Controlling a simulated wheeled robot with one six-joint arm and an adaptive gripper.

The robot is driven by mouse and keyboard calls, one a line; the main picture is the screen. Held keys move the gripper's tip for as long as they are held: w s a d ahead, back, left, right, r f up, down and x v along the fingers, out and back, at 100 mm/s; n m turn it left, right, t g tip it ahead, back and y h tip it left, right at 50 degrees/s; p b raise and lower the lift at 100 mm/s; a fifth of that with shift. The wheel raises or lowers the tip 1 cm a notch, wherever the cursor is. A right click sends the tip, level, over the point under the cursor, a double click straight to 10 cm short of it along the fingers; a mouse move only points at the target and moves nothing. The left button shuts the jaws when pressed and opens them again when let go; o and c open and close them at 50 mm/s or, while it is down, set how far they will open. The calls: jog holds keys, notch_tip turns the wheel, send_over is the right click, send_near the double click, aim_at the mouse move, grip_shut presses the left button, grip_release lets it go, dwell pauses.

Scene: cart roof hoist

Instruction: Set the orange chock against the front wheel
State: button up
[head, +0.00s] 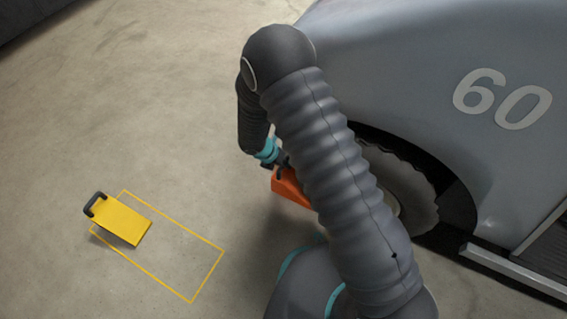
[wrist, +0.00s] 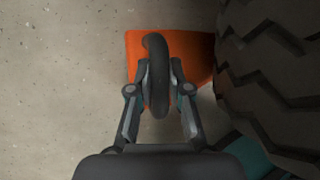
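The orange chock (head: 290,188) is a wedge beside the front wheel, partly hidden by my arm in the head view. In the wrist view the chock (wrist: 134,50) has a black loop handle (wrist: 158,90), and its right edge meets the outline of the wheel's treaded tyre (wrist: 275,70). I cannot tell whether they touch. The wheel (head: 418,195) sits in the dark arch of the grey cart, mostly behind my arm. My gripper (wrist: 160,72) has its fingers closed on both sides of the handle. It also shows in the head view (head: 275,164), above the chock.
A yellow chock (head: 122,219) with a black handle lies on the floor at the left, overlapping a yellow outlined rectangle (head: 207,278). The grey cart body (head: 430,60), marked 60, and a side step (head: 510,272) fill the right. The concrete floor at upper left is clear.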

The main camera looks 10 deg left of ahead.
jog(key=o, duration=0.3)
jog(key=shift+o, duration=0.2)
jog(key=shift+r, duration=0.1)
jog(key=p+v, duration=0.3)
jog(key=v, duration=0.9)
